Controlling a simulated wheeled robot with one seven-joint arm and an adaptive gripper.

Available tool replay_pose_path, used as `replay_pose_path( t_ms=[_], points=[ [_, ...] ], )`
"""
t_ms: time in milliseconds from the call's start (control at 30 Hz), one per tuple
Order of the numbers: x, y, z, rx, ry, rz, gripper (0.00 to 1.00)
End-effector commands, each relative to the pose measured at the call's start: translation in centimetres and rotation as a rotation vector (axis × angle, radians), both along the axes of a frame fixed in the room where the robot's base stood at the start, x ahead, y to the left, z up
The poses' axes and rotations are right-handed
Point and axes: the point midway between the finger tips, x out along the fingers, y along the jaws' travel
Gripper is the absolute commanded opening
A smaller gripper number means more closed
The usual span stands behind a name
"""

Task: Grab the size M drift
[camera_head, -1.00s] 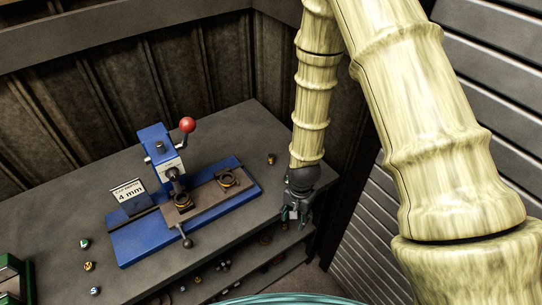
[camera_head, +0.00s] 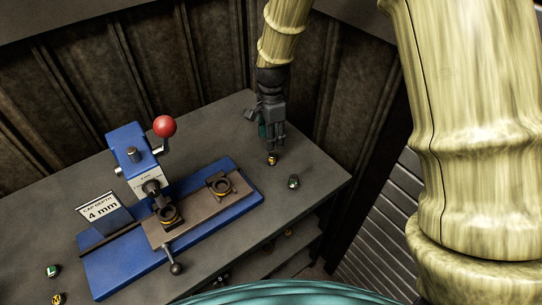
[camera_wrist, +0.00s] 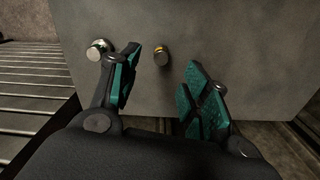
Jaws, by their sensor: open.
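A small round piece with a yellow letter M (camera_head: 57,299) lies at the lower left of the bench in the head view, cut by the frame edge. A small dark piece with a yellow-orange band (camera_head: 272,160) stands near the bench's back right; no letter is readable on it. My gripper (camera_head: 271,150) hangs pointing down just above this banded piece, apart from it. In the wrist view my gripper is open and empty, and the yellow-banded piece (camera_wrist: 161,55) shows between its fingers, on the bench beyond the tips.
A silver piece with a green band (camera_wrist: 98,49) stands nearby, left of the fingers; the head view shows it too (camera_head: 293,182). A blue press (camera_head: 130,262) with a red-knobbed lever (camera_head: 165,126) and "4 mm" sign (camera_head: 101,209) fills mid-bench. A green L piece (camera_head: 52,271) lies left.

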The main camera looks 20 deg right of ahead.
Motion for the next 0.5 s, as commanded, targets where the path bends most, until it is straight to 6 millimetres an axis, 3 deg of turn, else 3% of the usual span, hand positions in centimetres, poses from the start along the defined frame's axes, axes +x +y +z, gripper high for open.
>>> replay_pose_path(
  t_ms=[167, 500],
  points=[
    [0.3, -0.4, 0.4, -0.002, 0.002, -0.044, 0.47],
    [0.1, -1.2, -3.4, -0.003, 0.003, -0.056, 0.47]
  ],
)
